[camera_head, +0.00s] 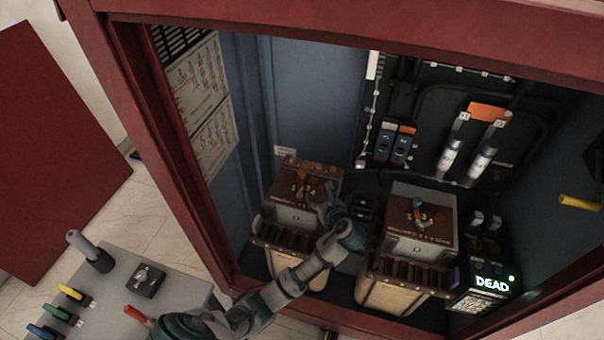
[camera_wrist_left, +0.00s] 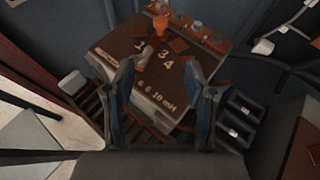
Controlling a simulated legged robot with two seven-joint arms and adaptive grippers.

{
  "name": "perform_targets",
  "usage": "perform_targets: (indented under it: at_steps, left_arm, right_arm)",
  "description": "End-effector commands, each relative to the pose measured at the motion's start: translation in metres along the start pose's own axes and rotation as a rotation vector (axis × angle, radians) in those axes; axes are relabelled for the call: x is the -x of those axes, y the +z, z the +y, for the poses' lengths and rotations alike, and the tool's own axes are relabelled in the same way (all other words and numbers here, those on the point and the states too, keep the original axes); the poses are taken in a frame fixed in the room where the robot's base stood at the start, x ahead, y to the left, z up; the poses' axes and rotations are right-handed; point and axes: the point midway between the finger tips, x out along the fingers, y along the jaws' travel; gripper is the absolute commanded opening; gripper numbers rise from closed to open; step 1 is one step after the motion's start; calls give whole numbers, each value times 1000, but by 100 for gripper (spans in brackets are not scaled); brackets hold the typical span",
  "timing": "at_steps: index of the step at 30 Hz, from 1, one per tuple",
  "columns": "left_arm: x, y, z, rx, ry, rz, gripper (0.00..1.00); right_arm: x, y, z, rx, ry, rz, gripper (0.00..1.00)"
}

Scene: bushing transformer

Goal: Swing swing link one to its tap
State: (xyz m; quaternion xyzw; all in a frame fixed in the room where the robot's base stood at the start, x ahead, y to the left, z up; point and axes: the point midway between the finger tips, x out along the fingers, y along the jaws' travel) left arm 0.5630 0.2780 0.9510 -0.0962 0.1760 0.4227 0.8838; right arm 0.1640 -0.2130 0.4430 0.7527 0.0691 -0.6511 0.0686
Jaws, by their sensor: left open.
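The left transformer unit (camera_head: 292,212) has a brown top plate with an orange-brown swing link (camera_head: 302,179) on it, which I take to be link one. Which tap the link points to is unclear. My left gripper (camera_head: 332,196) is open and empty beside the plate's right edge. In the left wrist view its fingers (camera_wrist_left: 162,68) stand apart over the near part of the plate. My right gripper is out of view.
A display reading DEAD (camera_head: 491,284) is at lower right. The red cabinet frame (camera_head: 185,185) borders the opening. A grey console (camera_head: 120,300) with coloured levers stands at lower left.

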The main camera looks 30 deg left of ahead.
Motion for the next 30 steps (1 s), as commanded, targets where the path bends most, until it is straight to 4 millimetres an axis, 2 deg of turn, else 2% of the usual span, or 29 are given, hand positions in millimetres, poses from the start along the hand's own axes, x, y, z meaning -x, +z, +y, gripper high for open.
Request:
perform_targets:
  at_steps: [5,21,25,30]
  left_arm:
    - [-16,3,-1,-26,6,-11,55]
    - [-139,2,0,-24,5,-8,55]
    - [-158,3,0,-24,5,-8,55]
    - [-171,4,-1,-23,2,-8,55]
  right_arm:
    - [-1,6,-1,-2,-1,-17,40]
    - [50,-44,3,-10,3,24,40]
    - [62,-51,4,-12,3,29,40]
    - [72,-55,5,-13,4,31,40]
